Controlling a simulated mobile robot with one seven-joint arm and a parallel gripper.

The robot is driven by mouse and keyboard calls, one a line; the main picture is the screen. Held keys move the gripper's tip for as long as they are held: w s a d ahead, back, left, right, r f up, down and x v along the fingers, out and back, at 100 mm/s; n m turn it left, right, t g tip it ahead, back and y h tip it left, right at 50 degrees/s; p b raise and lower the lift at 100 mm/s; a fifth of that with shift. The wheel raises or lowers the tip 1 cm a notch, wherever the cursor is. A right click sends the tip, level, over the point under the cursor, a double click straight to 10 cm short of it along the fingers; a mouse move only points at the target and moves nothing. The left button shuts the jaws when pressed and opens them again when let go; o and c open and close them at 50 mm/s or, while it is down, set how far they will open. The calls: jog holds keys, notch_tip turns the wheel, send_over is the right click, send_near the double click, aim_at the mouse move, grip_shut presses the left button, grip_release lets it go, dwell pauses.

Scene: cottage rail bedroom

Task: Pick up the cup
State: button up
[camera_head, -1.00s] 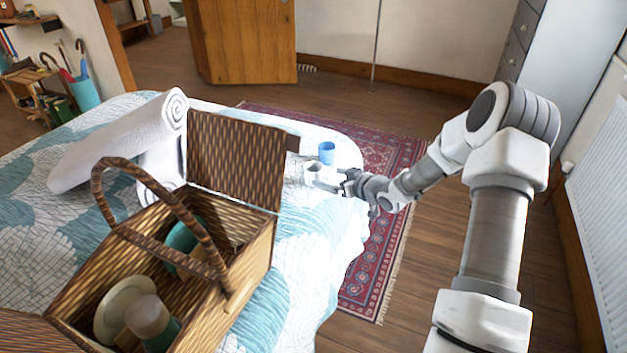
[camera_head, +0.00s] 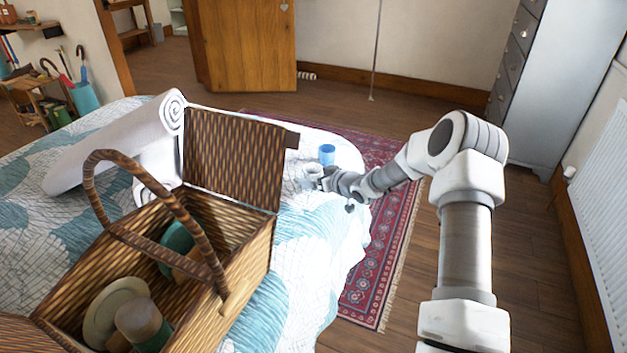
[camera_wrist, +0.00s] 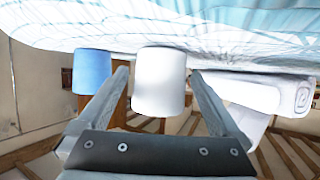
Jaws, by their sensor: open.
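A white cup (camera_head: 312,172) stands near the far corner of the bed. In the wrist view the white cup (camera_wrist: 158,82) shows upside down, in line with the gap between my two fingers. A blue cup (camera_head: 327,154) stands just behind it, and in the wrist view it (camera_wrist: 92,71) is left of the white one, outside the fingers. My gripper (camera_head: 322,178) is open at the white cup, partly covering it in the head view. In the wrist view my gripper (camera_wrist: 158,84) has a finger on each side of the white cup; I cannot tell whether they touch it.
A wicker picnic basket (camera_head: 255,262) with raised lid and dishes stands on the bed (camera_head: 308,240). A white rolled blanket (camera_head: 110,150) lies behind it and shows in the wrist view (camera_wrist: 255,95). A patterned rug (camera_head: 390,230) lies on the floor beside the bed.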

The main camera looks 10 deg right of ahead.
jog(key=c, duration=1.4)
jog(key=shift+r, duration=0.15)
notch_tip(320, 180, up, 4)
jog(key=shift+r+p, duration=0.15)
jog(key=shift+p, duration=0.85)
jog(key=s+d+r+p, duration=0.4)
jog(key=s+d+r, duration=0.25)
jog(key=d, duration=0.25)
jog(key=s+a+m+h, duration=0.2)
jog(key=s+a, duration=0.3)
jog(key=a, duration=0.4)
jog(key=s+f+m+t+h, duration=0.1)
jog(key=s+f+m+h, duration=0.2)
jog(key=s, duration=0.6)
jog(key=shift+m+t+h, duration=0.3)
jog(key=shift+h, duration=0.4)
jog(key=r+p, duration=1.4)
jog(key=r, duration=0.1)
jog(key=shift+d+r, duration=0.2)
jog(key=shift+r, duration=0.05)
